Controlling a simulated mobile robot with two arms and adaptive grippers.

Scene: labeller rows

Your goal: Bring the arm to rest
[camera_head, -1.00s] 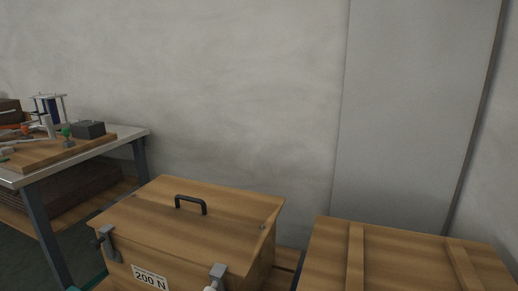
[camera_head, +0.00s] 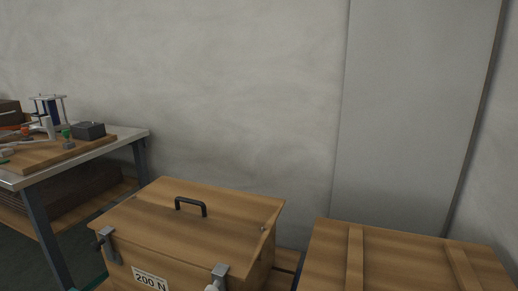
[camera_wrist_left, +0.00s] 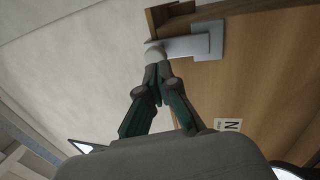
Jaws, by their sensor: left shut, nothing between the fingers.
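My left gripper (camera_wrist_left: 157,74) shows in the left wrist view with its two fingers together and nothing between them. Its tips are close to the pale rounded end of a grey metal latch (camera_wrist_left: 190,46) on the wooden box. I cannot tell whether they touch it. In the head view the wooden box (camera_head: 190,222) has its lid down, a dark handle on top, a "200 N" label and two front latches. The right-hand latch (camera_head: 219,275) is partly cut off by the frame. No gripper can be made out clearly in the head view, and my right gripper is in neither view.
A second wooden crate (camera_head: 400,262) with battens stands close to the right of the box. A metal-edged workbench (camera_head: 130,134) at the left carries a wooden board, a dark block (camera_head: 89,130) and small parts. A plain wall rises behind.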

